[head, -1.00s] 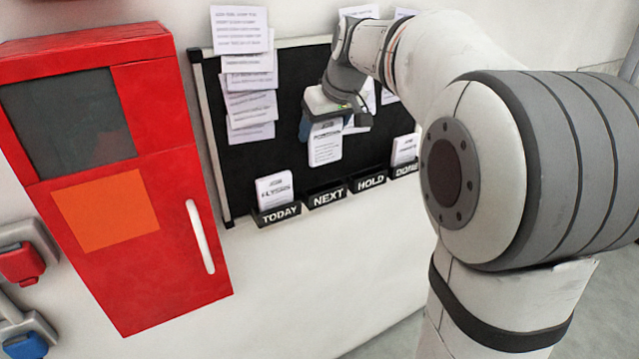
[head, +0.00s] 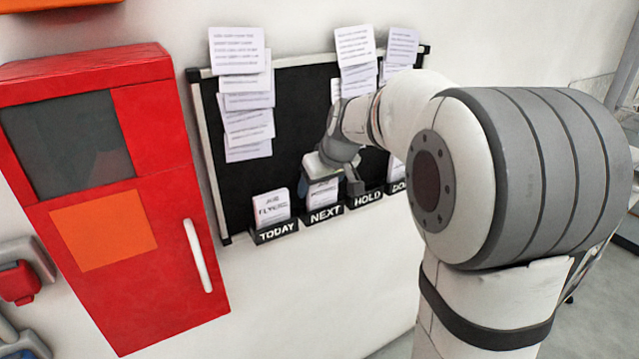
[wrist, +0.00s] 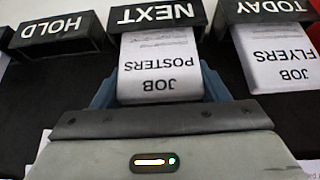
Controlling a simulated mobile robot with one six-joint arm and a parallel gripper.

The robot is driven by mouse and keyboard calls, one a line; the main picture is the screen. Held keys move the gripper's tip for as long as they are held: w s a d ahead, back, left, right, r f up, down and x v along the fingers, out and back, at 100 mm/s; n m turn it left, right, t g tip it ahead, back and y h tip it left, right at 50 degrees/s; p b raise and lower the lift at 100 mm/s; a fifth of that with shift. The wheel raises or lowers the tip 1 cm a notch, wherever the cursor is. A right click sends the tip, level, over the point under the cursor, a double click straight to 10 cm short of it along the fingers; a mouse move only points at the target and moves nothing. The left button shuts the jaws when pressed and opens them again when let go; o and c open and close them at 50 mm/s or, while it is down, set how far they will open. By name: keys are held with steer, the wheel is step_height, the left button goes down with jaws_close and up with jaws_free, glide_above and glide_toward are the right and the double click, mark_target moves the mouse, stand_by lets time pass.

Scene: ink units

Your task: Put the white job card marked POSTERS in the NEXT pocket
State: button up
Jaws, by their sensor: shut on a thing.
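The white job card marked POSTERS (wrist: 158,68) is in my gripper (wrist: 160,92), which is shut on it. In the wrist view the card's far end runs into the opening of the NEXT pocket (wrist: 157,14). In the head view the card (head: 321,192) stands upright in line with the NEXT pocket (head: 324,215), its lower end hidden behind the pocket's front. My gripper (head: 326,178) is just above that pocket. How deep the card sits I cannot tell.
The TODAY pocket (head: 276,233) holds a FLYERS card (head: 271,207). The HOLD pocket (wrist: 54,28) looks empty. The DONE pocket (head: 398,187) is partly behind my arm. Papers hang on the black board (head: 290,110). A red cabinet (head: 165,190) stands left.

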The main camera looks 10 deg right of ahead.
steer(key=o, duration=1)
steer(key=shift+r, duration=0.2)
steer(key=v, duration=1.2)
steer(key=s+f+m+g, duration=0.1)
steer(key=s+f, duration=0.4)
steer(key=s, duration=0.2)
steer(key=s+a+f+m+g+h, duration=0.1)
steer(key=s+f, duration=0.5)
steer(key=s, duration=0.2)
steer(key=s+f+m, duration=0.1)
steer(key=s+f, duration=0.5)
steer(key=s, duration=0.1)
steer(key=shift+s+a+f+m+g+h+b, duration=0.2)
steer(key=shift+s+a+m+g+h+b, duration=0.1)
steer(key=shift+s+a+g+h+b, duration=0.1)
